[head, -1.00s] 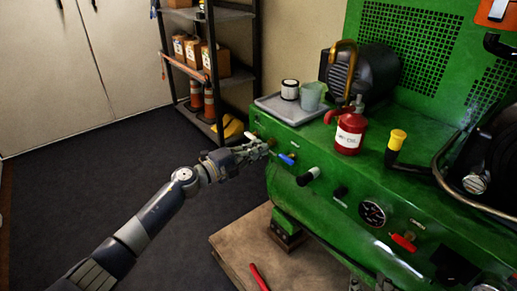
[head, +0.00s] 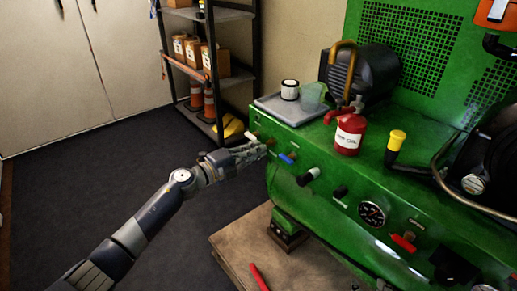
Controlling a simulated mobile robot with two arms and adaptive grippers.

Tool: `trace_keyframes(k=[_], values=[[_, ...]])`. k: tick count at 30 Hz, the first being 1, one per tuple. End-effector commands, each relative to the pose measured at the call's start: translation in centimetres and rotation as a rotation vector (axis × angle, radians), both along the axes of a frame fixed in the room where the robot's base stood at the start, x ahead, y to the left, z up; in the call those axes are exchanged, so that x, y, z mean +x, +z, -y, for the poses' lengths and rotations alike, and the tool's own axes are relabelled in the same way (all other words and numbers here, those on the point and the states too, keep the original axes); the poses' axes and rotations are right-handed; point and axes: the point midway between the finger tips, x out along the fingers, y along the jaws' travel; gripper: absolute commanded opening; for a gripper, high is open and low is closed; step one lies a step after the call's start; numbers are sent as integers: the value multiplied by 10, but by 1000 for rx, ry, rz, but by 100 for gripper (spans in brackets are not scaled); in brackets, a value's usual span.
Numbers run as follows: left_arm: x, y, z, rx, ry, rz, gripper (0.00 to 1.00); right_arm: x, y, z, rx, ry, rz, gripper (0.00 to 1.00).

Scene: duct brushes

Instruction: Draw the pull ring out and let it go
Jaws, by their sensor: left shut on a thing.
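My left gripper (head: 258,151) is at the left end of the green machine's front panel (head: 325,180). Its fingers are closed together on a small thing at the panel, which I take to be the pull ring. The fingers cover the ring, so its shape and how far it stands out cannot be made out. A small brownish knob (head: 271,142) shows right by the fingertips. My right gripper is not in view.
A red can (head: 349,135) and grey tray (head: 282,112) stand on top. Floor at left is clear.

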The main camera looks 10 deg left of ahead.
Motion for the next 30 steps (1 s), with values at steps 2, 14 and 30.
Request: trace_keyframes(k=[2,14,30], values=[[-1,-2,-1,2,0,-2,0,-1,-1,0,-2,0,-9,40],[-3,-2,-2,1,0,-3,0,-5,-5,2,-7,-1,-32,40],[-4,-2,-3,2,0,-3,0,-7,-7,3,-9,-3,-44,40]])
